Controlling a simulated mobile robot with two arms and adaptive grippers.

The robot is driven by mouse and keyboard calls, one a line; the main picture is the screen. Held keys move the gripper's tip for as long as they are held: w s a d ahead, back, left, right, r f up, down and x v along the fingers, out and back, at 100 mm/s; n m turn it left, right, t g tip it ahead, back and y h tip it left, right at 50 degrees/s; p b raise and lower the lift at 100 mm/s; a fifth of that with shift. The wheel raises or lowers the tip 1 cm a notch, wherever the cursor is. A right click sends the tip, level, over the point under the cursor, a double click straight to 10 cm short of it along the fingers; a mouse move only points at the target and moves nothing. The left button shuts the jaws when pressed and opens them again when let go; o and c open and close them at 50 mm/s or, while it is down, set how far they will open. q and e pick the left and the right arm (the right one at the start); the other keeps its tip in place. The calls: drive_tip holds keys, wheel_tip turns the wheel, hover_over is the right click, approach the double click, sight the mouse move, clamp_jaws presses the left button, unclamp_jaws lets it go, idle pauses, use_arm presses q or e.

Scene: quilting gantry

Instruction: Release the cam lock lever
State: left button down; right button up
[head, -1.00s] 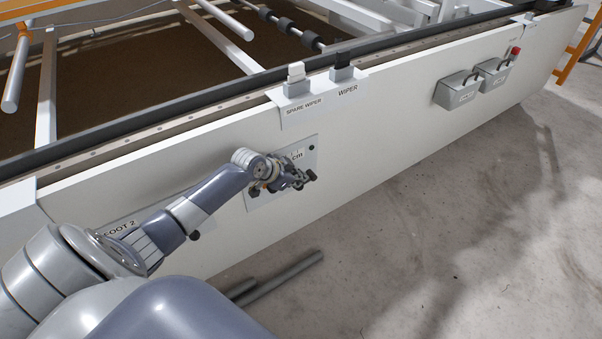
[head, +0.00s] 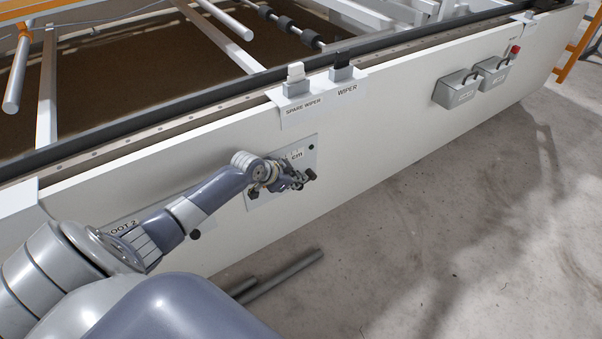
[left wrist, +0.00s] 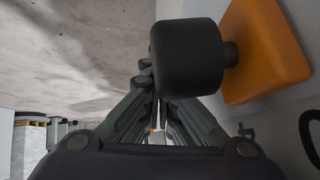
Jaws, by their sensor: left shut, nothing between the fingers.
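In the left wrist view a black cylindrical knob (left wrist: 187,57) sticks out from an orange block (left wrist: 265,50) on the pale panel; they look like the cam lock lever. My left gripper (head: 302,181) is at the small grey plate (head: 311,155) marked "cm" on the white side panel. Its fingers are shut with nothing between them. In the left wrist view the knob overlaps the fingertips (left wrist: 157,118) and sits beside them; I cannot tell whether they touch. In the head view my gripper and wrist hide the lever. My right gripper is not in view.
A spare wiper (head: 296,78) and a wiper (head: 343,68) sit in holders on the panel's top edge. Two grey boxes (head: 458,90) (head: 493,72) hang farther right. Dark bars (head: 284,276) lie on the floor below. The concrete floor at right is clear.

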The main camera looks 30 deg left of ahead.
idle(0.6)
use_arm(q)
drive_tip(key=v, duration=1.2)
